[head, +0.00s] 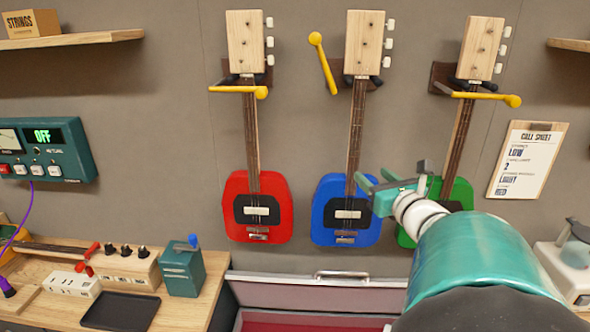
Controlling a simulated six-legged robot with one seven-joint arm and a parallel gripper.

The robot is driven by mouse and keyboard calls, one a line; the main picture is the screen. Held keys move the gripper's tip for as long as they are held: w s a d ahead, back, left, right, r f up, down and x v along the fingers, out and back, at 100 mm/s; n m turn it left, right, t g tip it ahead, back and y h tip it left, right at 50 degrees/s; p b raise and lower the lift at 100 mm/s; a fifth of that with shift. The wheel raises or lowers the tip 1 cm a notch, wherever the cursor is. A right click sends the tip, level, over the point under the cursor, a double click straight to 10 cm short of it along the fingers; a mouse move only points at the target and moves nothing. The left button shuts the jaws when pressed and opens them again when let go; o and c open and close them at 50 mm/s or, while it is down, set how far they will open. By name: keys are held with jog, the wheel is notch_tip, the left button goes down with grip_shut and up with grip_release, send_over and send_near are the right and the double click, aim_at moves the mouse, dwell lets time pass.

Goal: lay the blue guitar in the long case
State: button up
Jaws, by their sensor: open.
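The blue guitar (331,221) hangs upright on the wall between two other guitars, its headstock (364,44) in a hanger. The yellow bar (323,62) beside its hanger is swung up, clear of the neck. The long case (284,295) is below at the bottom of the head view, with its grey lid raised and part of a red lining (290,326) showing. Most of the case is cut off by the frame and my arm. My gripper (368,194) is open and empty, in front of the blue guitar body's right edge; I cannot tell whether it touches.
A red guitar (257,229) hangs left, and a green guitar (456,191), partly hidden by my arm, hangs right. Yellow bars (237,89) (487,97) cross both necks. A wooden bench (205,298) with gear stands lower left. A clipboard (524,160) is on the right wall.

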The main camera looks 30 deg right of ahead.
aim_at(357, 148)
jog(key=x, duration=0.8)
jog(key=shift+w, duration=0.3)
grip_shut()
dwell(0.3)
jog(key=shift+r, duration=1.75)
jog(key=shift+s, duration=0.1)
